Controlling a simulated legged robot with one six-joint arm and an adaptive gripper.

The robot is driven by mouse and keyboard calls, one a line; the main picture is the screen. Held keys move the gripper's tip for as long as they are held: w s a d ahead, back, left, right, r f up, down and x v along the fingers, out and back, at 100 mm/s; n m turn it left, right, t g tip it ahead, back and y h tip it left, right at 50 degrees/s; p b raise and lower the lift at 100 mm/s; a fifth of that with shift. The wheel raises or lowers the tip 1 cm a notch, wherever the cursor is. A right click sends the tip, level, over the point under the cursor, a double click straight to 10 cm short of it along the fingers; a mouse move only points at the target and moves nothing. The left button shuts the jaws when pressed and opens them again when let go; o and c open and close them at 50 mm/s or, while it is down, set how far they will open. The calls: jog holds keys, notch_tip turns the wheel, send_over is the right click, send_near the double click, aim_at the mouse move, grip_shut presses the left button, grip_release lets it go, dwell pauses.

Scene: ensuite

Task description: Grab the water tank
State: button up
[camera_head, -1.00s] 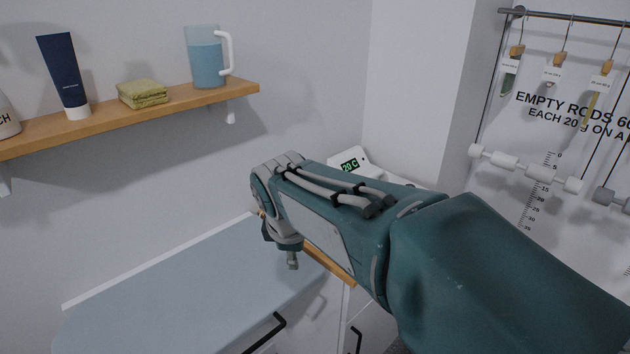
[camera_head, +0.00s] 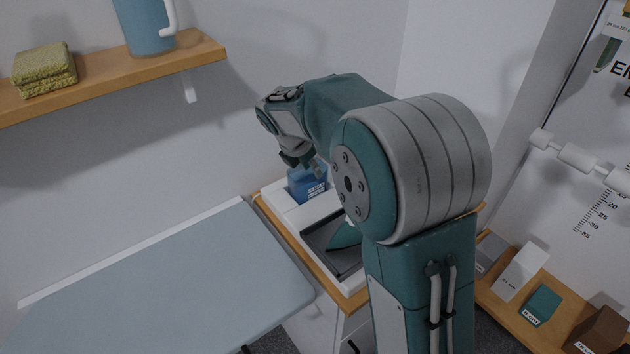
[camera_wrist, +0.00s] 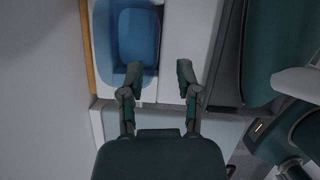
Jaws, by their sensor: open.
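The water tank appears to be the blue container (camera_head: 308,184) with white lettering, seated in the white appliance at the end of the counter. In the wrist view the blue container (camera_wrist: 138,36) is at the top, seen from above. My gripper (camera_head: 303,163) is just above it in the head view. In the wrist view my gripper (camera_wrist: 160,78) is open with nothing between its fingers. The left fingertip overlaps the lower edge of the blue container, and the right fingertip is to its right. My arm hides part of the appliance.
The white appliance (camera_head: 283,204) stands on a wooden top (camera_head: 292,245) against the wall. A grey-blue board (camera_head: 165,290) lies left of it. A wooden shelf (camera_head: 118,84) above holds a blue jug (camera_head: 146,28) and folded cloths (camera_head: 44,68). Boxes stand at the lower right.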

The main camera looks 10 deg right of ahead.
aim_at(317, 187)
jog(key=f, duration=0.3)
jog(key=shift+w+a+f, duration=0.15)
jog(key=shift+w+f, duration=0.05)
jog(key=shift+w, duration=0.15)
jog(key=d+f, duration=0.1)
jog(key=f, duration=0.1)
jog(key=w+d+f, duration=0.1)
jog(key=f, duration=0.1)
jog(key=shift+d, duration=0.35)
jog(key=shift+w+d+f, duration=0.1)
jog(key=shift+f, duration=0.4)
jog(key=shift+a, duration=0.4)
grip_shut()
jog(key=shift+d, duration=0.2)
